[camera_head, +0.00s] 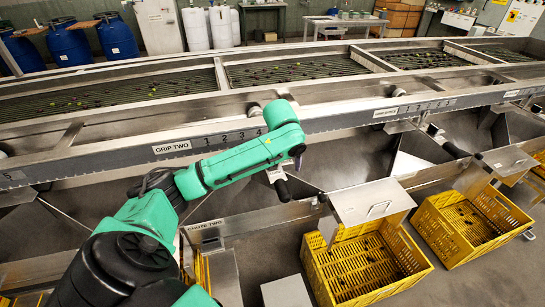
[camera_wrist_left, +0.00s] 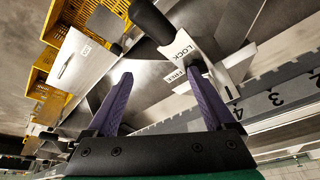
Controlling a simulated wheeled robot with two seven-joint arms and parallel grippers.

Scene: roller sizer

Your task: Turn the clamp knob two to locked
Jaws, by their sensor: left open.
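Clamp knob two appears as a black handle (camera_head: 283,191) with a pale label plate, below the scale labelled GRIP TWO (camera_head: 172,147). In the left wrist view the black handle (camera_wrist_left: 151,21) stands at the top, beside a white plate (camera_wrist_left: 184,50) reading LOCK and FREE. Whether the knob sits at LOCK or FREE is unclear. My left gripper (camera_head: 298,163) is just above the knob in the head view, mostly hidden by its own wrist. In the wrist view its purple fingers (camera_wrist_left: 160,72) are apart, with nothing between them; the right finger overlaps the plate near FREE. My right gripper is out of view.
The sizer's metal rail (camera_head: 345,118) runs across behind the knob. Another black handle (camera_head: 455,150) is farther right. A metal chute lid (camera_head: 370,201) and yellow crates (camera_head: 425,272) stand to the right and below. Blue barrels (camera_head: 117,38) are at the back.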

